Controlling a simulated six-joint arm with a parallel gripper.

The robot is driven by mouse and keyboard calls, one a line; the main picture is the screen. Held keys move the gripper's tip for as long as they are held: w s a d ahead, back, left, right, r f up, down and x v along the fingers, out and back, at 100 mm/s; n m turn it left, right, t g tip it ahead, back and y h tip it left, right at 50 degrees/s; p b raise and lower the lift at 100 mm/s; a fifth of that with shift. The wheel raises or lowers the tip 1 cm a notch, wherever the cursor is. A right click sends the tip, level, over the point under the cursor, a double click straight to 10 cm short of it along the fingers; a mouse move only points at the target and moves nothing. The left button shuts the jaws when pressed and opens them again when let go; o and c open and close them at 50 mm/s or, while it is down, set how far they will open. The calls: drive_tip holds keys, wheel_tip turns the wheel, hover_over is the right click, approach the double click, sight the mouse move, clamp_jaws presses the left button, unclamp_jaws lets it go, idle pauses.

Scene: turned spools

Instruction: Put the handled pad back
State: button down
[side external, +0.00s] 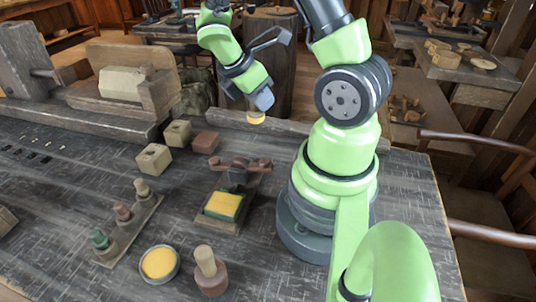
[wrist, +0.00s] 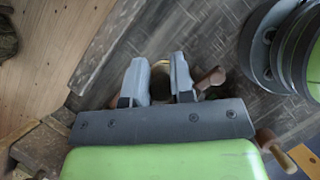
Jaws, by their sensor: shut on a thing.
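My gripper (side external: 262,103) is shut on a small round yellow-edged piece (side external: 256,118), high above the far edge of the bench. In the wrist view the piece (wrist: 161,75) shows between the two grey fingers, with a darker middle; most of it is hidden, so I cannot tell whether it has a handle. A brown round piece with a pale wooden handle (side external: 207,265) stands upright at the front of the bench. Beside it is a round dish (side external: 176,274) with a yellow filling. A yellow and green pad (side external: 225,205) lies on a wooden stand with a brown knobbed crosspiece behind.
A narrow board (side external: 130,228) holds green, reddish and tan turned pieces. Two pale blocks with holes (side external: 154,159) and a brown block (side external: 205,142) stand further back. A wooden rail (side external: 250,121) runs along the far edge. The bench's left middle is mostly clear.

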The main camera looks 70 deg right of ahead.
drive_tip(key=shift+s+d+f+n+t+h, duration=0.2)
drive_tip(key=shift+s+d+f+n+t, duration=0.4)
drive_tip(key=shift+f, duration=1.15)
drive_tip(key=shift+s+d+f+n+t+h, duration=0.15)
drive_tip(key=shift+f+n, duration=0.7)
drive_tip(key=shift+f, duration=0.95)
drive_tip(key=shift+s+d+f+n+t+h, duration=0.35)
drive_tip(key=shift+f+n, duration=0.4)
drive_tip(key=shift+f, duration=1)
drive_tip(key=shift+f, duration=0.15)
drive_tip(key=c, duration=1)
unclamp_jaws()
